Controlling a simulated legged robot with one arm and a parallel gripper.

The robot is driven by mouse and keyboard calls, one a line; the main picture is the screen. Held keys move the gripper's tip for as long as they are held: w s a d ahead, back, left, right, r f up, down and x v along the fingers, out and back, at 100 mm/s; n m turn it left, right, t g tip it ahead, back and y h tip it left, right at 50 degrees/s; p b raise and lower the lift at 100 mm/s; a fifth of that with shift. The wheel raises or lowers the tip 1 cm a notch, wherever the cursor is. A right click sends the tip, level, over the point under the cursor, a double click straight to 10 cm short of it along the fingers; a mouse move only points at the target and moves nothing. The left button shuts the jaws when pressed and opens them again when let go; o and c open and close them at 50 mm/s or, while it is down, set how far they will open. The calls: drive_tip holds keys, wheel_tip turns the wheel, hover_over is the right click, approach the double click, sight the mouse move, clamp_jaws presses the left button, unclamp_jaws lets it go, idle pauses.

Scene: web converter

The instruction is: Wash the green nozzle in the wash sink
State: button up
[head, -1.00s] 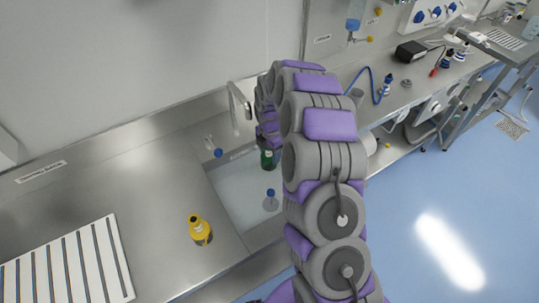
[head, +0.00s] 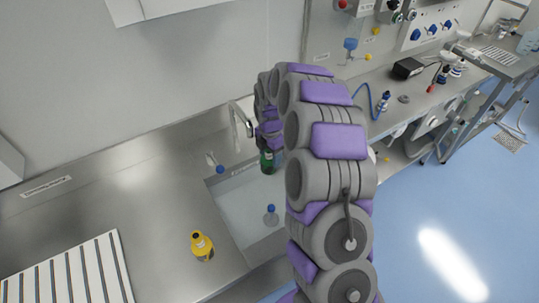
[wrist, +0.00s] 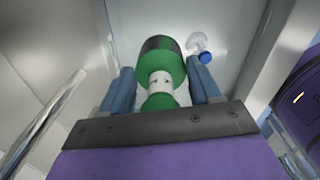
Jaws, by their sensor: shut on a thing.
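The green nozzle (wrist: 161,72) has a white band and a dark end. My gripper (wrist: 163,85) is shut on it, with one blue finger on each side. In the head view the nozzle (head: 267,161) shows at the back right part of the wash sink (head: 236,207), close to the faucet (head: 241,118). My arm hides most of the gripper there and the sink's right side. I cannot tell whether the nozzle touches the sink.
A blue-capped clear piece (head: 271,214) is in the sink; another (head: 219,168) is at its back left edge. A yellow bottle (head: 202,246) stands on the steel counter left of the sink. A striped rack (head: 75,275) lies farther left. A bench with tools extends right.

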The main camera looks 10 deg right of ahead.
idle(0.3)
drive_tip(key=shift+f+b, duration=1.3)
drive_tip(key=shift+f, duration=7.2)
drive_tip(key=shift+w+d+b, duration=0.3)
drive_tip(key=shift+d, duration=0.55)
drive_tip(key=shift+w+d+b, duration=0.25)
drive_tip(key=shift+d, duration=0.55)
drive_tip(key=shift+s+a, duration=0.25)
drive_tip(key=shift+a, duration=0.5)
drive_tip(key=shift+s+a, duration=0.25)
drive_tip(key=shift+a, duration=0.45)
drive_tip(key=shift+s+a, duration=0.25)
drive_tip(key=shift+a, duration=0.5)
drive_tip(key=shift+s+a, duration=0.25)
drive_tip(key=shift+a, duration=0.15)
drive_tip(key=shift+a, duration=0.1)
